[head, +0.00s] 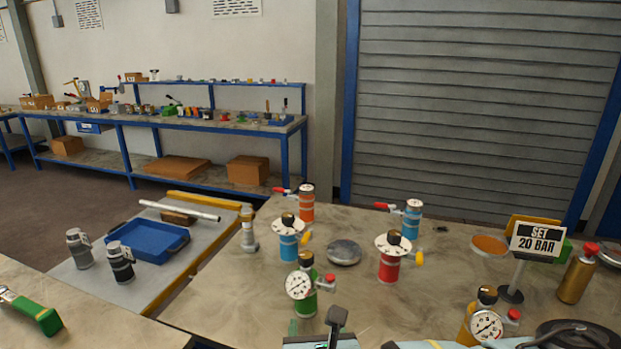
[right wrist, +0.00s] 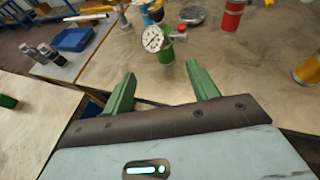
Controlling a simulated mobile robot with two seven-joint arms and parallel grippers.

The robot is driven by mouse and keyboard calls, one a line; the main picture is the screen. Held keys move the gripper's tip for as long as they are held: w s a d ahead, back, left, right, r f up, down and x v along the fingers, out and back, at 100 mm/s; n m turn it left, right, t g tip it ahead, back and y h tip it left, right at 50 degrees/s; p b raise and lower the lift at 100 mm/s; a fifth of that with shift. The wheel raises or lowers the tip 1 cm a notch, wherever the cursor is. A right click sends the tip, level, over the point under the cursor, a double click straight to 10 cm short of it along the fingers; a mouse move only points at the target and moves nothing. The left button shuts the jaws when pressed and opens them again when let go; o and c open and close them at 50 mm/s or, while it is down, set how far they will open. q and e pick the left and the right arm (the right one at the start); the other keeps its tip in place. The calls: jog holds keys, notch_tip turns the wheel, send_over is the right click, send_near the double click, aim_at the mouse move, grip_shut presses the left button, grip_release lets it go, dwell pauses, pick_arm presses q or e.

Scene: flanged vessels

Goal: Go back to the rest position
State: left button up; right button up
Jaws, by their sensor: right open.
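My right gripper (head: 315,326) is at the bottom middle of the head view, partly cut off by the frame edge. In the right wrist view its two green fingers (right wrist: 157,88) stand wide apart with nothing between them. A green vessel with a white gauge (head: 303,285) stands upright beyond the fingertips, apart from them; it also shows in the right wrist view (right wrist: 157,43). My left gripper is not in view.
A blue vessel (head: 288,238), a red vessel (head: 390,261) and a yellow vessel (head: 481,318) stand on the table (head: 230,305). A "SET 20 BAR" sign (head: 536,241) stands at right. A blue tray (head: 150,239) lies at left. Bare tabletop shows between the vessels.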

jog(key=w+d+f+m+h, duration=0.1)
jog(key=w+d+h, duration=0.1)
jog(key=d, duration=0.5)
jog(key=w+d+f+m+h, duration=0.1)
jog(key=w+d+h, duration=0.1)
jog(key=d, duration=0.6)
jog(key=s+a+f+m+g+y, duration=0.25)
jog(key=s+f+m, duration=0.3)
jog(key=f, duration=0.35)
jog(key=s+a+f+m+g+y, duration=0.1)
jog(key=s+f+m+g+y, duration=0.15)
jog(key=s+f+m, duration=0.4)
jog(key=s+d+f+m, duration=0.7)
jog(key=s+d+m, duration=0.1)
jog(key=s+d, duration=0.2)
jog(key=s+d+f+m, duration=0.6)
jog(key=s+d+m, duration=0.2)
jog(key=s+d, duration=0.1)
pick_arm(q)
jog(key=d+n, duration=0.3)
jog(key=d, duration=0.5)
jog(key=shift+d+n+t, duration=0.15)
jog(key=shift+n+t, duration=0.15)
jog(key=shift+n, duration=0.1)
pick_arm(e)
jog(key=a+m, duration=0.5)
jog(key=a, duration=0.6)
jog(key=shift+s+f+t, duration=0.2)
jog(key=shift+t, duration=0.1)
